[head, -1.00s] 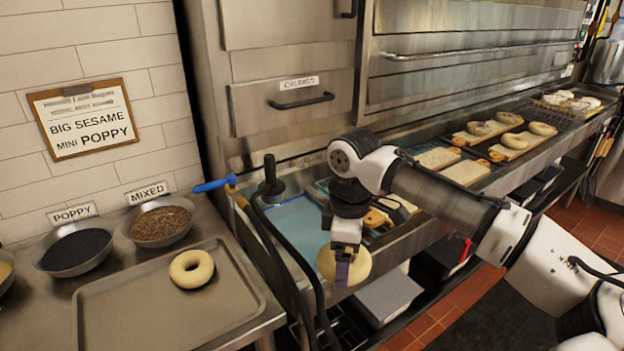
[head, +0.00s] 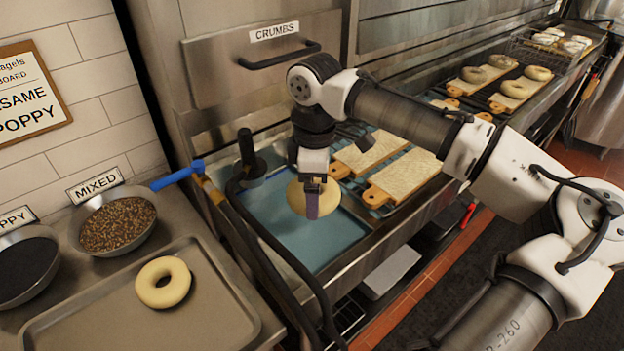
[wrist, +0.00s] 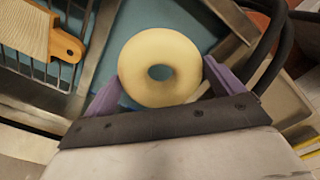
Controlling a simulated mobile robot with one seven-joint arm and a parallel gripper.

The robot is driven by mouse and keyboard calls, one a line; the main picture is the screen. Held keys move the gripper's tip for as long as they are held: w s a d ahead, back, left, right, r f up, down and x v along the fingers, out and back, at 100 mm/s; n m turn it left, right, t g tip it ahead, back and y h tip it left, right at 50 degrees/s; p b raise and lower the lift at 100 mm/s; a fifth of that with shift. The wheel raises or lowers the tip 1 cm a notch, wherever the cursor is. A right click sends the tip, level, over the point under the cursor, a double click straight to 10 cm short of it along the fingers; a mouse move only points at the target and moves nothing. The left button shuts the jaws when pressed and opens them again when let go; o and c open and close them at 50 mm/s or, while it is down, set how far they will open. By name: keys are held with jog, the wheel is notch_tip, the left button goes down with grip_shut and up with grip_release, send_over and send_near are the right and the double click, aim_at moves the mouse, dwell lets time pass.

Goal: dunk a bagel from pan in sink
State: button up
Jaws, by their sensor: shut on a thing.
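My gripper (head: 314,190) is shut on a pale, plain bagel (head: 298,198), held upright above the blue-green water of the sink (head: 335,236). In the wrist view the held bagel (wrist: 133,68) sits between the two purple fingers, with the sink water (wrist: 185,20) behind it. I cannot tell whether the bagel touches the water, but it looks above it. A second pale bagel (head: 163,282) lies on the metal pan (head: 215,322) at the lower left.
A bowl of mixed seeds (head: 118,224) and a dark poppy bowl (head: 26,268) stand behind the pan. Wooden boards (head: 405,178) lie on the rack right of the sink.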

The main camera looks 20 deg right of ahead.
jog(key=shift+f+b, duration=4.45)
jog(key=shift+f, duration=3.15)
jog(key=shift+r, duration=0.1)
notch_tip(320, 180, up, 13)
jog(key=p, duration=1.2)
jog(key=shift+f, duration=0.2)
